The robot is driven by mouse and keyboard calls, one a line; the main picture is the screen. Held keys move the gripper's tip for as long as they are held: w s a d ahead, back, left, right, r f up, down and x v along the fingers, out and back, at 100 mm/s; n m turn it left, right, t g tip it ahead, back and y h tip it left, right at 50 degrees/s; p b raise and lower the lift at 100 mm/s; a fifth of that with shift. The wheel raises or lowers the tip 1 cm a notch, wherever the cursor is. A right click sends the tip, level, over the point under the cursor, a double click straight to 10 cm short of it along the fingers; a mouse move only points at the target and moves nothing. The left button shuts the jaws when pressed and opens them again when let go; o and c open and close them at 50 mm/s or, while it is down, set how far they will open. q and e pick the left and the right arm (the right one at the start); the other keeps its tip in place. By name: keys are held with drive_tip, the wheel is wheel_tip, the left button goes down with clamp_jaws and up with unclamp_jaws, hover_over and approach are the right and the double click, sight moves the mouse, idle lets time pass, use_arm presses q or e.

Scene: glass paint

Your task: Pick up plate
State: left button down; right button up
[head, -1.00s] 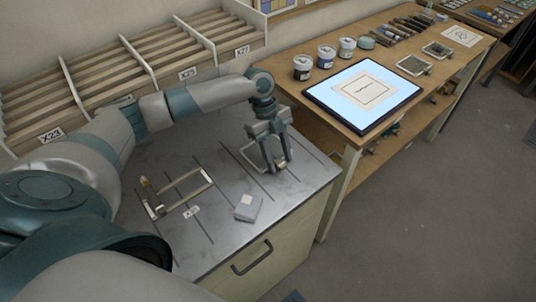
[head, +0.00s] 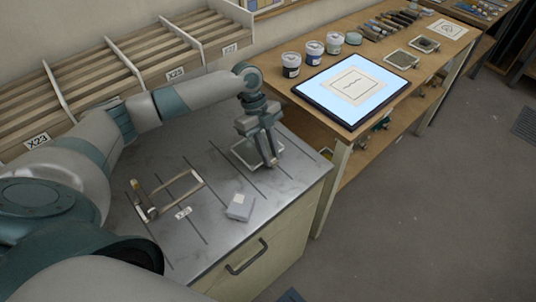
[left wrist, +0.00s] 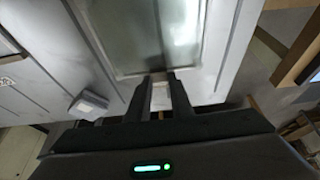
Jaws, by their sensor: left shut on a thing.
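The plate (head: 243,154) is a clear glass pane with a pale edge. It shows at the back right of the grey metal worktop (head: 285,195), partly behind my left gripper. My left gripper (head: 273,163) points down and is shut on the plate's near edge. In the left wrist view the plate (left wrist: 155,38) stretches away from the fingertips (left wrist: 160,88), with a pale piece of edge between them. I cannot tell whether the plate touches the worktop. My right gripper is not in view.
A small grey block (head: 240,208) and a rectangular metal frame (head: 178,187) lie on the worktop. A slotted wooden rack (head: 90,90) stands behind. To the right, a wooden bench holds a lit panel (head: 355,90) and several jars (head: 314,51).

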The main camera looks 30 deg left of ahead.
use_arm(q)
drive_tip(key=shift+r, duration=0.4)
wheel_tip(320, 180, up, 2)
drive_tip(key=shift+r+b, duration=0.25)
drive_tip(key=shift+b, duration=0.7)
drive_tip(key=s+d+r+b, duration=0.3)
drive_tip(key=d+r, duration=0.4)
drive_tip(key=d, duration=0.4)
drive_tip(key=shift+s+d, duration=0.1)
